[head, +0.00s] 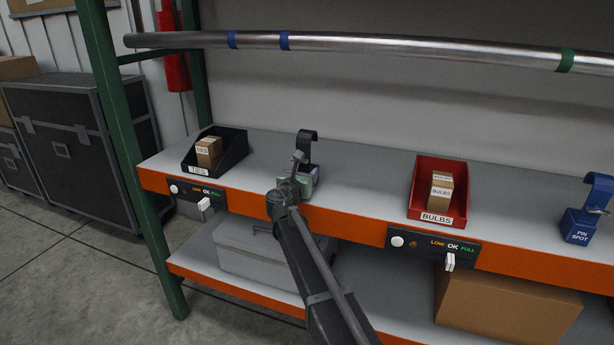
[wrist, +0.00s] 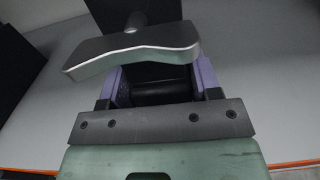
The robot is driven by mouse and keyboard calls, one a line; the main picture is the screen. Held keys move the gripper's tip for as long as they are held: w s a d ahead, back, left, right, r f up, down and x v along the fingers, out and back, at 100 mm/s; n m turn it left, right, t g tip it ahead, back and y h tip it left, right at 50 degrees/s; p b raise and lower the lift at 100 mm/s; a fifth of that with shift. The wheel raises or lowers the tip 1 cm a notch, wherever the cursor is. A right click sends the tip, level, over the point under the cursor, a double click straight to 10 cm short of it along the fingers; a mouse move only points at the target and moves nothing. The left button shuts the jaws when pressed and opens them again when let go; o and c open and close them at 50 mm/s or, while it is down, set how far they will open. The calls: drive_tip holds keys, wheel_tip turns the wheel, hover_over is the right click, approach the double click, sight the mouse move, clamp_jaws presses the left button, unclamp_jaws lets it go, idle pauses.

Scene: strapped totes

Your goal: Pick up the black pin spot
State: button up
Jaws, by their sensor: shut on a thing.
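The black pin spot (head: 309,145) is on the upper shelf, left of the middle in the head view, with its hook upright. Its lower body is mostly hidden by my gripper (head: 305,178). In the wrist view, the black body of the pin spot (wrist: 160,86) lies between the purple fingers of my gripper (wrist: 157,80), which is shut on it. I cannot tell whether it is still touching the shelf.
A black TIES bin (head: 232,155) is to the left and a red BULBS bin (head: 457,210) to the right. A blue pin spot (head: 580,228) stands at the far right. A metal pipe (head: 400,47) runs above the shelf.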

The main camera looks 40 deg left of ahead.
drive_tip(key=shift+r, duration=0.1)
wheel_tip(320, 180, up, 20)
drive_tip(key=p, duration=2)
